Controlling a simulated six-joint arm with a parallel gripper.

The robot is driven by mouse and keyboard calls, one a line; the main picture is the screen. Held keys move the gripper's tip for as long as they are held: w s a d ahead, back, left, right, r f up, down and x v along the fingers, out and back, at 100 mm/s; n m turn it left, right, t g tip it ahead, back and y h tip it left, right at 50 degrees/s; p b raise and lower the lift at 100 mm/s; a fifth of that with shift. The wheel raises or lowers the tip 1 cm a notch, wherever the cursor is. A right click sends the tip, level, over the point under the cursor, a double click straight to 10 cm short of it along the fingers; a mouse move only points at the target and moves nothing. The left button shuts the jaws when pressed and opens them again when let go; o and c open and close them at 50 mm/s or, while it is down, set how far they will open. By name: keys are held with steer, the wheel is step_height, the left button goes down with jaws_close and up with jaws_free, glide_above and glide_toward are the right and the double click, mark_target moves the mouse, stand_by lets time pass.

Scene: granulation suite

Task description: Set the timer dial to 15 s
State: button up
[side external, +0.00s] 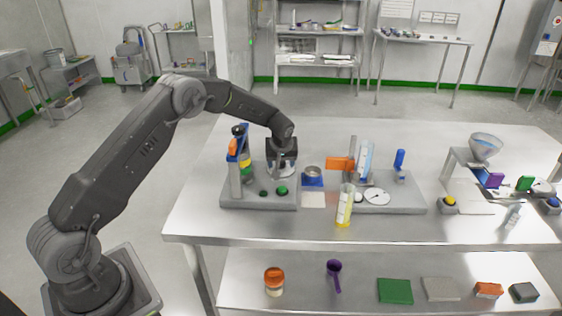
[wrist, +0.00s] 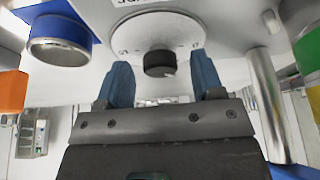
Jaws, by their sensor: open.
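The timer dial is a black round knob (wrist: 160,63) on a white disc (wrist: 188,27) with small marks too small to read. It shows in the wrist view just beyond my fingertips. My gripper (wrist: 163,82) is open, with one blue finger on each side of the knob in the picture and a visible gap to it on both sides. Nothing is between the fingers. In the side external view my gripper (side external: 282,171) points down over the left grey base (side external: 240,203) and largely hides the dial. I cannot tell whether the fingertips have reached the knob's height.
A metal post (wrist: 267,105) stands close to the right finger in the wrist view. A blue block with a metal cup (wrist: 58,52) is on the left. In the side external view a yellow-based cylinder (side external: 345,207) and a second grey base (side external: 408,205) stand to the right.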

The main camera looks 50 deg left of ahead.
steer(key=c, duration=0.9)
steer(key=shift+s+a+m+t+h, duration=0.1)
steer(key=shift+m+t+h, duration=0.25)
steer(key=shift+m, duration=0.85)
steer(key=shift+m+t+h, duration=0.25)
steer(key=shift+m+h, duration=0.1)
steer(key=shift+m, duration=0.85)
steer(key=o, duration=0.9)
steer(key=v, duration=1.3)
steer(key=shift+r, duration=0.35)
